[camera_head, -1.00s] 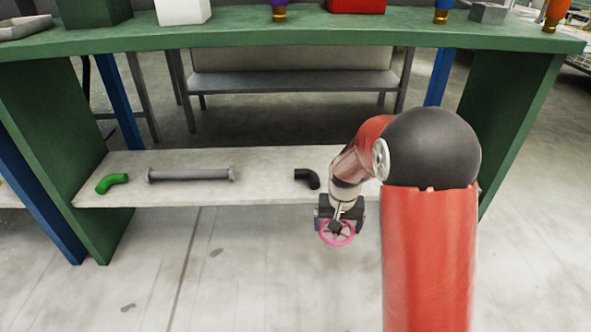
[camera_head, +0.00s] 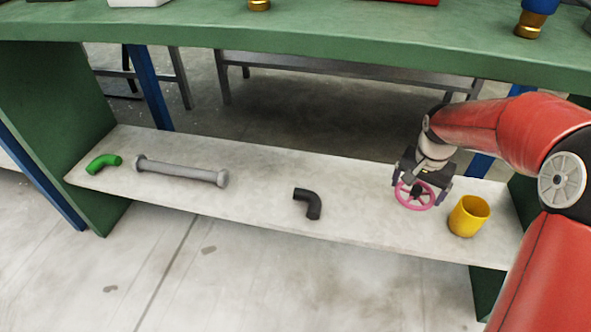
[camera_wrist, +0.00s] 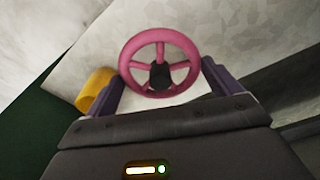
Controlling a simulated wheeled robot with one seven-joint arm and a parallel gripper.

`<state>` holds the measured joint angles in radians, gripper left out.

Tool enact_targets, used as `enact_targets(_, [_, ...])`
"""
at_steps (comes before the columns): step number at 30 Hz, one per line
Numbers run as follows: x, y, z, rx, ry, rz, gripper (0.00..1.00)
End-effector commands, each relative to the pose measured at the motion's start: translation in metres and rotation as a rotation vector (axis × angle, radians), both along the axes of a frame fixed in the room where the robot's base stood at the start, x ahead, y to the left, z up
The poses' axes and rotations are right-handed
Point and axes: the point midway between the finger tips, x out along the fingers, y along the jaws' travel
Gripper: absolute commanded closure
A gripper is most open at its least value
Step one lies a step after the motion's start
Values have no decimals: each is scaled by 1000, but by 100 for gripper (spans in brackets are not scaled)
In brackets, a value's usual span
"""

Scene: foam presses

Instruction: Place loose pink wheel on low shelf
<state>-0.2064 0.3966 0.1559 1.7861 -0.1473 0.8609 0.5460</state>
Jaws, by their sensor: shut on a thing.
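The pink wheel (camera_head: 415,196) is a spoked handwheel with a dark hub, held in my gripper (camera_head: 420,190). In the wrist view the pink wheel (camera_wrist: 160,46) sits between the two fingers of my gripper (camera_wrist: 163,80), face toward the camera. The low shelf (camera_head: 250,195) is the pale board under the green workbench. In the head view the wheel appears over the right part of this shelf, left of a yellow cup. I cannot tell whether the wheel touches the shelf.
The yellow cup (camera_head: 468,216) stands close right of the wheel. A black elbow (camera_head: 309,203), a grey pipe (camera_head: 181,171) and a green elbow (camera_head: 104,163) lie farther left. Bare shelf shows between the black elbow and my gripper. The green bench top (camera_head: 300,42) overhangs the shelf.

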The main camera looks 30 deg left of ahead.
Motion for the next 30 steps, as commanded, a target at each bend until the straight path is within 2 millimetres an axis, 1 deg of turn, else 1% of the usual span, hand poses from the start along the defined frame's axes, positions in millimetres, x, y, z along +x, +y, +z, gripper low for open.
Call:
enact_targets(6, [0,4,3,-1,-3,-3,38])
enact_targets(10, [0,3,0,-2,-2,-4,38])
enact_targets(11, [0,3,-3,-2,-1,-3,38])
enact_targets(18, [-1,3,-47,-2,1,-3,38])
enact_targets(26, [-1,3,-70,-2,0,-4,38])
enact_targets(30, [-1,3,-91,-2,1,-3,38])
